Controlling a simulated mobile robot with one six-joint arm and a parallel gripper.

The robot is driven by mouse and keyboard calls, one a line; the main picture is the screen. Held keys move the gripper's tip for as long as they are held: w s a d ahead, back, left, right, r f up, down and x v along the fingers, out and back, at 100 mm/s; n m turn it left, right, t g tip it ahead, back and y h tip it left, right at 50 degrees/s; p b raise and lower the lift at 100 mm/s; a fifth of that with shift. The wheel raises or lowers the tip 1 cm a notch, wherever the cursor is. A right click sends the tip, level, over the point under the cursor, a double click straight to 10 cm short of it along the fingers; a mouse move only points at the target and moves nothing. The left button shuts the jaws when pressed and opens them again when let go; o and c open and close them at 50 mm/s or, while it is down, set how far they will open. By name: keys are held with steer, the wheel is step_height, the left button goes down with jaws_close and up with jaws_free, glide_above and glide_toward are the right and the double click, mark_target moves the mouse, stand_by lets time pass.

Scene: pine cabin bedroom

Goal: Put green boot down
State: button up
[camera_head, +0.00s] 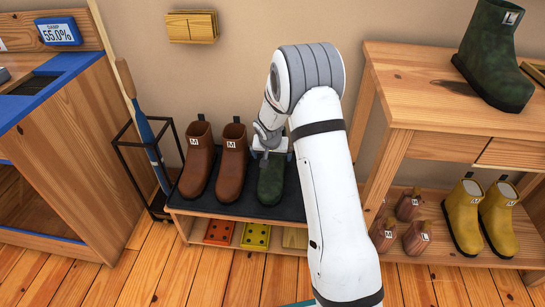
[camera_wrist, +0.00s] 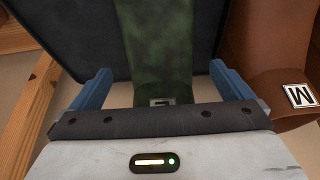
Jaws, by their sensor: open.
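A dark green boot (camera_head: 271,180) stands on the black top of a low wooden rack (camera_head: 235,208), to the right of two brown boots marked M. My gripper (camera_head: 271,152) is over the top of this boot, with my arm coming in from the right. In the wrist view my gripper (camera_wrist: 155,88) has its blue fingers wide apart, one on each side of the green boot (camera_wrist: 160,45), with gaps between. The boot's label is partly hidden by the gripper's edge. Another green boot (camera_head: 495,55), marked L, stands on the wooden table at the right.
The nearest brown boot (camera_head: 232,160) is close beside the green one; it also shows in the wrist view (camera_wrist: 270,50). A black metal stand (camera_head: 150,165) holds a blue-and-wood pole at left. Yellow boots (camera_head: 465,215) and small brown boots (camera_head: 408,205) are on the table's lower shelf (camera_head: 440,245).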

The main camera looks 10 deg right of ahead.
steer(key=s+d+r+n+g+p, duration=0.1)
steer(key=s+r+g+p, duration=0.1)
steer(key=s+r, duration=1.8)
steer(key=s+r+n+g+y, duration=0.1)
steer(key=s+r+n, duration=0.1)
steer(key=s, duration=1.5)
steer(key=shift+a+r+n, duration=0.3)
steer(key=shift+a+r, duration=0.1)
steer(key=shift+r, duration=0.1)
step_height(320, 180, up, 34)
steer(key=t+p, duration=0.1)
steer(key=p, duration=3)
steer(key=shift+d, duration=0.15)
steer(key=shift+s+r+p, duration=0.25)
steer(key=shift+r+p, duration=0.25)
steer(key=shift+p, duration=0.15)
